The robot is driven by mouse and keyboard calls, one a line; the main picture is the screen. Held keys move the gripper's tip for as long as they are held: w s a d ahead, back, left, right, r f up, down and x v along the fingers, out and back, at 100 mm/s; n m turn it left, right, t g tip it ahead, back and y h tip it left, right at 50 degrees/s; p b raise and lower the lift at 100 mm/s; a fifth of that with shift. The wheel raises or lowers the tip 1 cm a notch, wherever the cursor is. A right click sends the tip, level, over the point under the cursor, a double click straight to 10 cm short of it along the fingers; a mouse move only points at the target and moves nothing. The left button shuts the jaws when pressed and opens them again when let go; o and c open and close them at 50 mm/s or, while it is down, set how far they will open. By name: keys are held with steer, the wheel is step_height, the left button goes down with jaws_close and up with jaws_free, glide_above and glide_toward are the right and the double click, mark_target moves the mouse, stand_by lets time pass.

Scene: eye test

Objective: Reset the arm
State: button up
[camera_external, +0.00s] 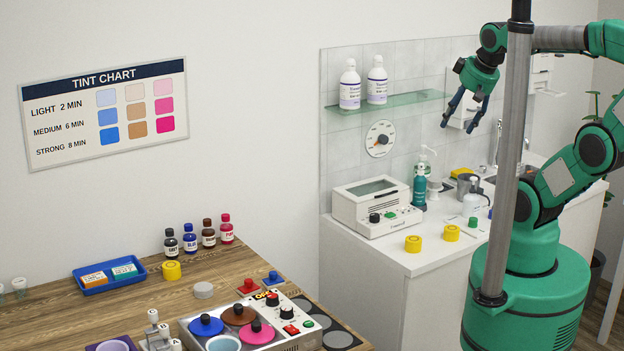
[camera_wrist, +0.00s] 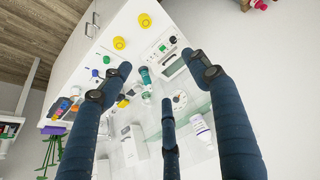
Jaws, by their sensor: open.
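My green arm stands at the right in the external view, its wrist raised and bent over the counter. My gripper (camera_external: 465,108) hangs below the wrist with its dark fingers spread and nothing between them. It is in front of the tiled wall, to the right of the glass shelf. In the wrist view my gripper (camera_wrist: 163,85) shows its dark blue fingers wide apart, with open space between them. The counter and wall lie well beyond the fingertips in that view.
A glass shelf (camera_external: 405,101) carries two white bottles (camera_external: 350,88). The white counter (camera_external: 400,257) holds a white device (camera_external: 374,206), a teal pump bottle (camera_external: 420,188) and yellow rings (camera_external: 413,244). A grey pole (camera_external: 510,150) rises close to my arm. A wooden table (camera_external: 50,325) stands at left.

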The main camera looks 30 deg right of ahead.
step_height(320, 180, down, 5)
steer(key=b, duration=0.4)
steer(key=shift+r, duration=0.1)
